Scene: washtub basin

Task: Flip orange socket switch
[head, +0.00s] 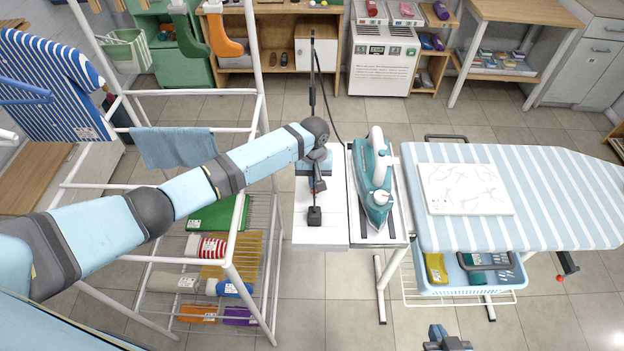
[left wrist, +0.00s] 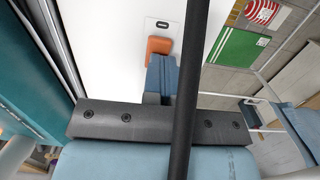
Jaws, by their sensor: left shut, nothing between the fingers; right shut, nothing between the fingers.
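The orange socket switch (left wrist: 159,46) shows in the left wrist view on a white panel (left wrist: 135,65), just below a small plate with a dark slot (left wrist: 162,25). My left gripper (left wrist: 160,62) is shut and empty, its blue-grey fingertips right at the lower edge of the switch; I cannot tell whether they touch. In the head view my left arm reaches from the left over the white board (head: 318,236), and its wrist hides most of the switch. My right gripper (head: 446,337) is shut and empty at the bottom edge of the head view, well away from the board.
A teal iron (head: 371,195) stands just right of the white board, beside the striped ironing board (head: 550,215). A black pole (left wrist: 186,90) crosses the left wrist view in front of the gripper. A white drying rack (head: 262,90) stands left. Floor at lower right is clear.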

